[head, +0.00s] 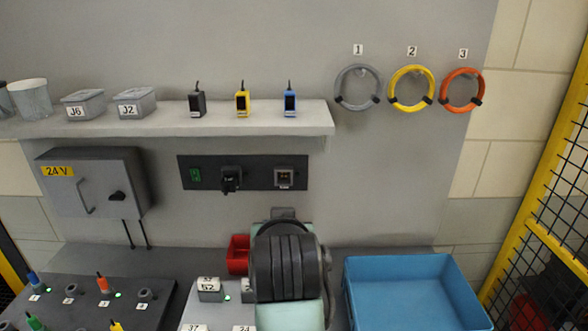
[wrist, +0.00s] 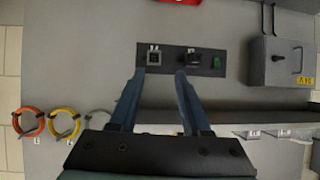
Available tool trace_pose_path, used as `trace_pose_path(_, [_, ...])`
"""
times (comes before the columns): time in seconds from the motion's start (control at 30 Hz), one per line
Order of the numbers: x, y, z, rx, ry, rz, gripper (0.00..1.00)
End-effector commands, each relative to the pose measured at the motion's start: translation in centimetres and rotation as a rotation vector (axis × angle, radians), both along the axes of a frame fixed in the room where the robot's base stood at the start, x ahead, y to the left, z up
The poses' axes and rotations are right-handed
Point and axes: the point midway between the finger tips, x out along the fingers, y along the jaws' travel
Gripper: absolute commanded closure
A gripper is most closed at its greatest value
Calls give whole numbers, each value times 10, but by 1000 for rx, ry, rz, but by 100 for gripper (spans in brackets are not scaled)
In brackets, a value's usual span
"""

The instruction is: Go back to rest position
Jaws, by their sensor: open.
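My gripper (wrist: 161,75) shows in the wrist view with its two blue fingers apart and nothing between them. It points toward the grey wall, where the dark switch panel (wrist: 181,59) lies around and beyond the fingertips. How far the tips are from the panel I cannot tell. In the head view my arm stands at the bottom middle, below the same panel (head: 242,173), and the fingers are hidden there. The wrist picture is upside down compared with the head view.
The shelf (head: 190,125) carries small boxes and three coloured devices. A 24 V cabinet (head: 92,182) is on the left wall. A blue bin (head: 400,262) stands right of my arm, a red bin (head: 238,254) behind it. A yellow-framed mesh fence (head: 545,190) bounds the right.

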Motion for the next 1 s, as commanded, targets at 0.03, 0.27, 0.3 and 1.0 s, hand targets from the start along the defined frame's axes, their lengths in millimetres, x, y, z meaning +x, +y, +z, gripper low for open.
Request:
trace_pose_path(0.03, [-1, 1, 39, 5, -143, 1, 52])
trace_pose_path(0.27, [-54, -6, 207, 14, -738, -18, 52])
trace_pose_path(0.3, [-71, -8, 232, 12, -833, -25, 52])
trace_pose_path(1.0, [-196, -22, 344, 1, -1350, -73, 52])
